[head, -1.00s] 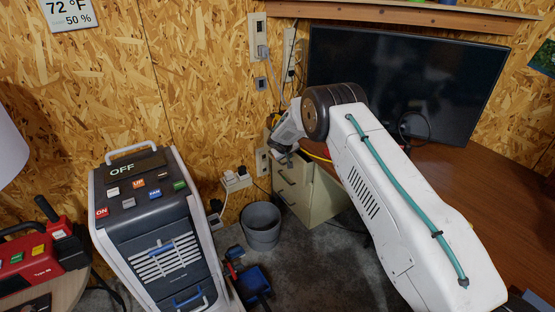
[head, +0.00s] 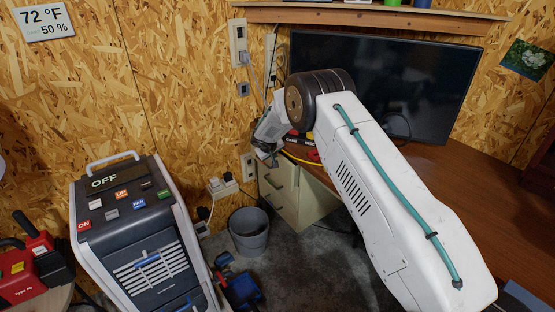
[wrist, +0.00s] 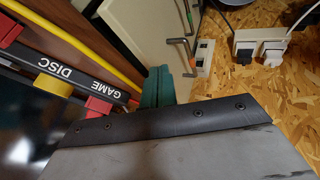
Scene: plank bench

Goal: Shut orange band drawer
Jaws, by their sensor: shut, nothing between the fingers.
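A beige drawer cabinet (head: 313,203) stands under the left end of the desk, with two drawer fronts facing left. How far either drawer stands out is hard to tell. My gripper (head: 266,153) is in front of the upper drawer in the head view, partly covering it. Its teal fingertips (wrist: 157,87) are closed together and empty in the wrist view, close to the orange-brown handle; contact cannot be told.
Game disc cases (wrist: 62,72) and a yellow cable (wrist: 105,62) lie on the desk (head: 462,172) beside my gripper. A grey bin (head: 249,232) stands on the floor before the cabinet. A wall outlet with plugs (wrist: 262,42) is near. A grey heater-like unit (head: 140,235) stands left.

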